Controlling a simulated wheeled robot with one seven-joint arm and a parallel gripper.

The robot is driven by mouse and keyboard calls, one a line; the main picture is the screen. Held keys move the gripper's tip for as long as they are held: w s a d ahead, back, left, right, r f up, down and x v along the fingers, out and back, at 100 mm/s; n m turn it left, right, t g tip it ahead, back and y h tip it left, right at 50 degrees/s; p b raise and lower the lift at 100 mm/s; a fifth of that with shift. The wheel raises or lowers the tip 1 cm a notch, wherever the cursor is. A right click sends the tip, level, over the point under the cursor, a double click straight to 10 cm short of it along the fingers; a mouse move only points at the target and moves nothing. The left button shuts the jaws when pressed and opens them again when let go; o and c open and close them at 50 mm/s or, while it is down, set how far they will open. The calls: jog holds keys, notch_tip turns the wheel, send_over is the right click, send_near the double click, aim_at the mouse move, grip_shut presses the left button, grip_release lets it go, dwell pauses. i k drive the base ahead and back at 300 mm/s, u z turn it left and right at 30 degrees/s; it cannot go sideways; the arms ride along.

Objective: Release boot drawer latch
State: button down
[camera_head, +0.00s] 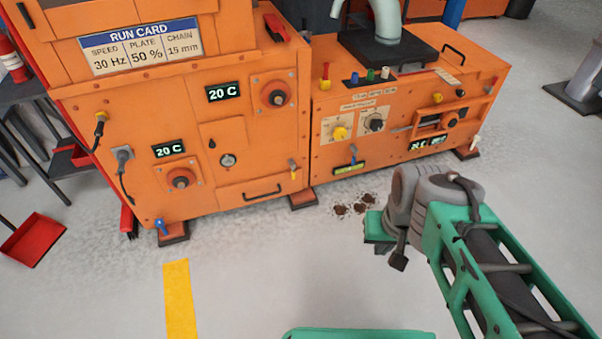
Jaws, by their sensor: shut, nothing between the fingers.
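The orange machine on the left has a low drawer front with a black bar handle (262,191), which I take to be the boot drawer (232,194). The drawer looks shut. A small lever with a pale tip (293,168) sits to the right of the drawer, near the machine's corner; it may be the latch, but I cannot tell its state. A blue-handled fitting (161,227) is at the lower left corner. My arm reaches in from the lower right and ends in view at a grey joint and a short green part, apart from the machine. My gripper's fingers do not show.
A second orange machine (480,95) with knobs and displays stands to the right. Dark spilled material (352,207) lies on the floor before it. A red dustpan (33,240) is at the left. A yellow floor strip (180,300) and open floor lie in front.

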aim_at(292, 164)
jog(key=u, duration=0.5)
jog(key=i, duration=0.7)
jog(key=u, duration=0.85)
jog(key=i, duration=0.55)
jog(key=z, duration=0.1)
